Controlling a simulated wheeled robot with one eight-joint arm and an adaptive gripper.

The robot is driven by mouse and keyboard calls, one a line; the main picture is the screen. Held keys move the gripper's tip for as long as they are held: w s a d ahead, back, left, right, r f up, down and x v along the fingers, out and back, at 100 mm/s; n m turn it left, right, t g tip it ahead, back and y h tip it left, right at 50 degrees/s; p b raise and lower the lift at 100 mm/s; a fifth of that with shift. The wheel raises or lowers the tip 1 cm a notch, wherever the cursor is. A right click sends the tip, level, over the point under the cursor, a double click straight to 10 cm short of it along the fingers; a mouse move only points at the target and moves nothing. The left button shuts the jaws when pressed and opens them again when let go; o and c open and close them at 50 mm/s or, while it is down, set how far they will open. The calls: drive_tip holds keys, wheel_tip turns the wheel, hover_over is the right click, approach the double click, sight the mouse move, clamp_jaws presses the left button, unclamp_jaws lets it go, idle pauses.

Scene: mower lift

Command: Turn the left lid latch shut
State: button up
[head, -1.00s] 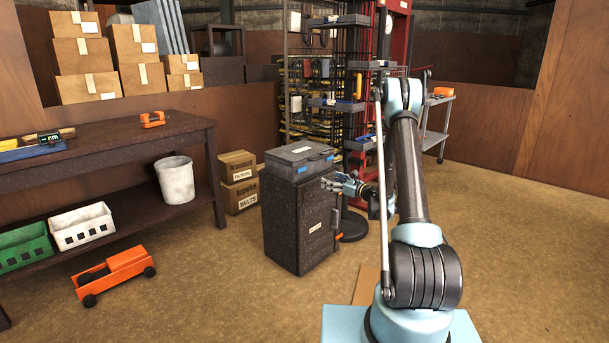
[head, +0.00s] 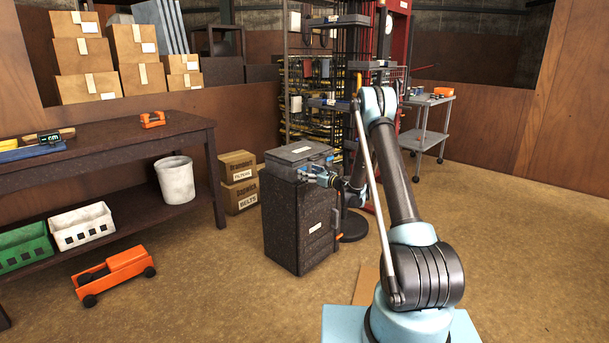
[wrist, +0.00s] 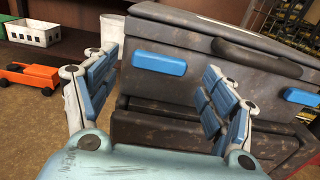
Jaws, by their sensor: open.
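The dark grey case (wrist: 195,45) with its lid (head: 300,148) stands on a dark cabinet. The left lid latch, a blue bar (wrist: 158,62), lies lengthwise along the case front just below the lid in the wrist view. My gripper (head: 308,176) is at the case's front left. In the wrist view its fingers are spread apart, one on each side of the left latch, with nothing between them. I cannot tell whether either finger touches the case. The right latch (wrist: 300,97) shows beyond the right finger. In the head view my gripper hides most of the left latch.
The dark cabinet (head: 290,225) stands on open brown floor. A workbench (head: 110,150) is to the left, with a white bin (head: 175,180) on its lower shelf. Boxes (head: 238,178) stand behind the cabinet, and a black rack post is close to its right.

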drive_tip(key=shift+x, duration=1.15)
drive_tip(key=shift+c, duration=0.6)
drive_tip(key=c, duration=0.9)
drive_tip(key=n, duration=0.3)
drive_tip(key=shift+d+n, duration=0.1)
drive_tip(key=shift+n, duration=0.3)
drive_tip(key=n, duration=1)
drive_tip(key=shift+n, duration=2.1)
